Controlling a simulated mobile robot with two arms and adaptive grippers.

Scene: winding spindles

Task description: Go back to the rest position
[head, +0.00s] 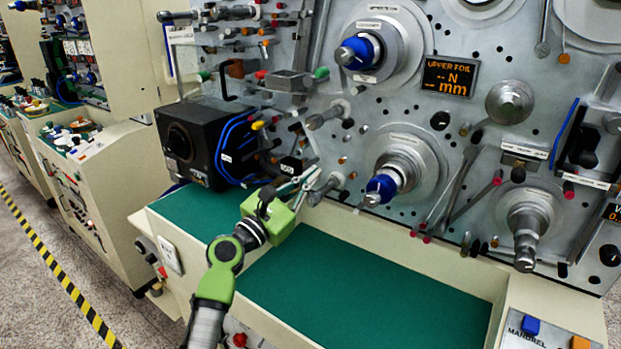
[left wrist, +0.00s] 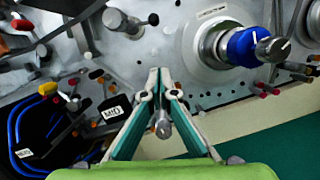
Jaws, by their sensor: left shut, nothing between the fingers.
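My left gripper (head: 312,178) reaches in from the lower left over the green tray, its green body tilted up toward the machine panel. In the left wrist view its fingertips (left wrist: 161,82) meet near the picture's middle with nothing between them. A blue-collared spindle (head: 382,189) sticks out of the panel to the right of the fingers, apart from them. It also shows at the upper right of the left wrist view (left wrist: 245,46). My right gripper is in neither view.
A black box with blue cables (head: 195,143) stands left of the gripper. Another blue-collared spindle (head: 358,51) is higher up, beside an "UPPER FOIL" display (head: 449,76). A bare spindle (head: 525,240) juts out lower right. The green tray (head: 360,290) is clear in front.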

